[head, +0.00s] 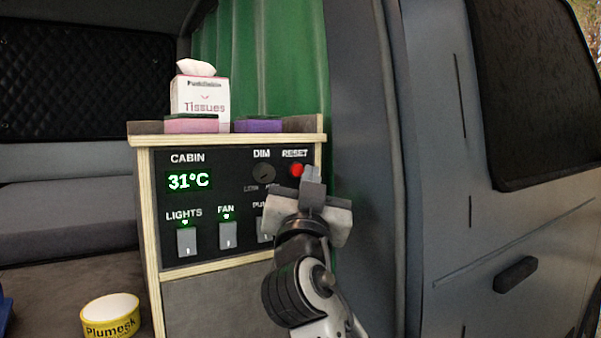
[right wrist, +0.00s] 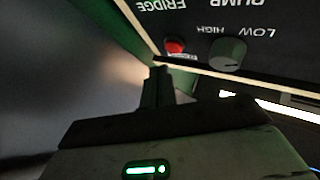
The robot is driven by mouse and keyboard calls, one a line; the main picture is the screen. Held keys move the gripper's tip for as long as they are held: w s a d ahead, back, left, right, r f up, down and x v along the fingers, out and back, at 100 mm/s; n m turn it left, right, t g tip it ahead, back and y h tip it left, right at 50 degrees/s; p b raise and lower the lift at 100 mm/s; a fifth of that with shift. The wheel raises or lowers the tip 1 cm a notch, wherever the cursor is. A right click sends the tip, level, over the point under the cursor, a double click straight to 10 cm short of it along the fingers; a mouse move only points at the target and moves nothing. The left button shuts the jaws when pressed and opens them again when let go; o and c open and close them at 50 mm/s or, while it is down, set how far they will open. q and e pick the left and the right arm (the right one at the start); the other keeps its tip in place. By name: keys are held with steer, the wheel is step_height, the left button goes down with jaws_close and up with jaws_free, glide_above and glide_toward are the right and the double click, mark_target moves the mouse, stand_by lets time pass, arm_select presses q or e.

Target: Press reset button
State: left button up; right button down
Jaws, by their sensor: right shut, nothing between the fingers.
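The red reset button (head: 296,170) sits at the upper right of the black control panel (head: 208,242), under the label RESET. My right gripper (head: 311,173) is shut and empty, with its fingertips just right of the button in the head view. In the right wrist view the red button (right wrist: 174,46) shows just beyond and right of the gripper's fingers (right wrist: 160,73). A gap seems to lie between fingertips and button, but contact is hard to judge. My left gripper is not in view.
The dim knob (head: 264,173) is left of the button; light and fan switches (head: 187,242) sit lower. A tissue box (head: 200,98) and two sponges (head: 191,124) stand on top. The van's side wall (head: 365,200) is close on the right.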

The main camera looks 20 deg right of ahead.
steer(key=shift+s+d, duration=0.2)
steer(key=shift+s, duration=1.05)
steer(key=shift+s+d, duration=0.15)
steer(key=shift+s, duration=1.1)
